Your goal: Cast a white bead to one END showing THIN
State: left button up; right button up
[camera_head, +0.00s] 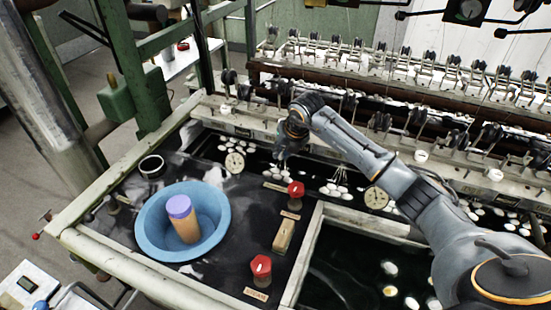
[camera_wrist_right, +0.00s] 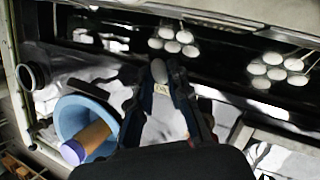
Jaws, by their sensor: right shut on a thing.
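My right gripper (camera_head: 281,152) hangs over the dark basin beside the reeling frame. White beads float in a cluster (camera_head: 283,174) close below the gripper and in another cluster (camera_head: 335,190) to the right. Both clusters also show in the wrist view, one near the top middle (camera_wrist_right: 172,40) and one at the right (camera_wrist_right: 275,68). Two round dials, left (camera_head: 235,162) and right (camera_head: 376,197), stand by the clusters; their readings are too small to read. My left gripper is out of view.
A blue bowl (camera_head: 150,225) holds a tan brush-like cylinder with a purple top (camera_head: 180,208). Red knobs (camera_head: 295,189) (camera_head: 261,267) and a wooden block (camera_head: 284,235) stand on the dark worktop. Loose white beads (camera_head: 389,268) lie in the front right basin. The reeling machine (camera_head: 390,70) runs along the back.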

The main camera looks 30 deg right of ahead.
notch_tip(320, 180, down, 6)
jog(key=b, duration=0.4)
jog(key=shift+s+f, duration=0.2)
jog(key=shift+f, duration=0.05)
jog(key=o, duration=0.7)
jog(key=shift+r, duration=0.1)
jog(key=v, duration=1.2)
jog(key=shift+d, duration=0.1)
